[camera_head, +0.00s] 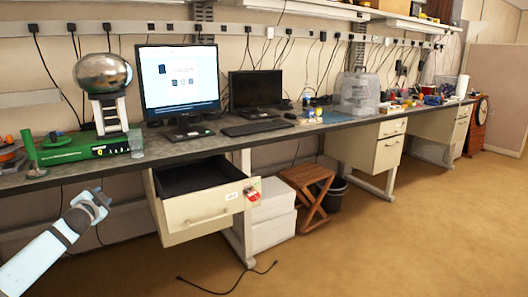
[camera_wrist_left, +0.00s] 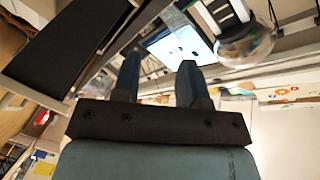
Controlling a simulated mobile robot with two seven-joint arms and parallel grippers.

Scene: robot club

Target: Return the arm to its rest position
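My left arm (camera_head: 50,250) comes in from the lower left of the head view, with its left gripper (camera_head: 101,198) in front of the bench, below the bench top's edge and left of the open drawer (camera_head: 205,212). In the left wrist view the two dark fingers of the left gripper (camera_wrist_left: 160,72) stand apart with nothing between them. The dark inside of the drawer also shows in the left wrist view (camera_wrist_left: 75,45), beyond the fingers on the left. My right gripper is in neither view.
The long bench (camera_head: 230,135) holds a monitor (camera_head: 180,78), a green device (camera_head: 90,148) and a metal globe (camera_head: 102,72). A wooden stool (camera_head: 308,190), white boxes (camera_head: 270,212) and a dark bin (camera_head: 333,194) stand underneath. A cable (camera_head: 225,287) lies on the otherwise clear floor.

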